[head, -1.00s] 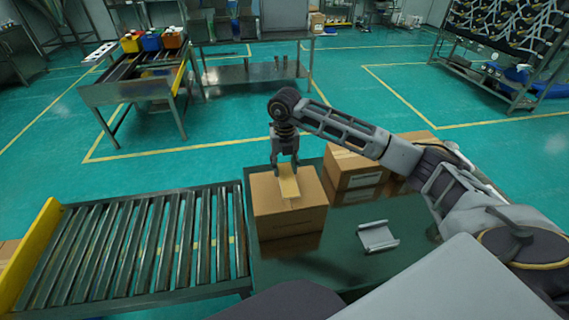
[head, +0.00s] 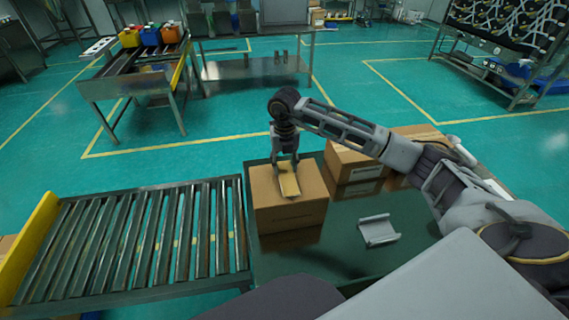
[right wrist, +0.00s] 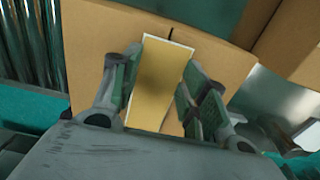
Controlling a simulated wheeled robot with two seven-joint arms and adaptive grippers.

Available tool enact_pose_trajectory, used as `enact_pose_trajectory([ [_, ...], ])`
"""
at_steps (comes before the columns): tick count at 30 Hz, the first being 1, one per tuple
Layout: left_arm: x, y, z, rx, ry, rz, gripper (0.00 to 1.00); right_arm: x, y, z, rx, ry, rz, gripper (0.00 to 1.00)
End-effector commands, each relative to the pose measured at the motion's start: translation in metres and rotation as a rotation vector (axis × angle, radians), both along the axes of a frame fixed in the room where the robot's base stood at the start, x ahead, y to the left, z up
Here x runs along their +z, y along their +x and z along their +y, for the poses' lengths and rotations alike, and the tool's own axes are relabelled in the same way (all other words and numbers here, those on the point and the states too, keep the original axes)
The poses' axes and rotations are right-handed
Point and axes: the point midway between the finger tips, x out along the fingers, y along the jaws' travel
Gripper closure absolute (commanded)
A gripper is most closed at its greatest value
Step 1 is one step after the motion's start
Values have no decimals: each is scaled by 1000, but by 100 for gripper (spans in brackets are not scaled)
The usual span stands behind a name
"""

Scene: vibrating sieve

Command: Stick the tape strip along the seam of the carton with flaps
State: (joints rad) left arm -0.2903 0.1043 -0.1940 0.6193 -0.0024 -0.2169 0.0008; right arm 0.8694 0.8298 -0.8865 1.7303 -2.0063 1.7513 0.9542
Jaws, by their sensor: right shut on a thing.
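The carton (head: 290,217) stands on the dark green table, with its top closed. The tape strip (head: 290,186) is a yellowish rectangle with a pale edge, over the middle of the carton top. My right gripper (head: 285,165) points down and is shut on the strip. The right wrist view shows the strip (right wrist: 160,72) between both fingers, over the carton top (right wrist: 90,45). A short dark line, perhaps the seam, shows just past its far end. I cannot tell whether the strip touches the cardboard. My left gripper is not in view.
A second carton (head: 352,165) stands close behind and right, under my right arm. A grey holder (head: 377,231) lies on the table (head: 340,258) to the right. A roller conveyor (head: 140,235) adjoins the table on the left. The table in front of the carton is clear.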

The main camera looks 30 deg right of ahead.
Motion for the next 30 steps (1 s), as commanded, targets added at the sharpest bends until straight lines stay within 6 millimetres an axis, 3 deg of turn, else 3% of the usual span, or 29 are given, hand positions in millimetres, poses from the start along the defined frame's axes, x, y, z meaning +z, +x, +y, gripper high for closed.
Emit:
enact_pose_trajectory([
  [15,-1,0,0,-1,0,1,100,0,0,0,0,0,0,64],
  [16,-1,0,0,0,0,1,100,1,0,0,0,0,0,54],
  [21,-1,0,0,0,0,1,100,0,0,0,0,0,0,32],
  [30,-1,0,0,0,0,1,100,0,0,0,0,0,0,31],
])
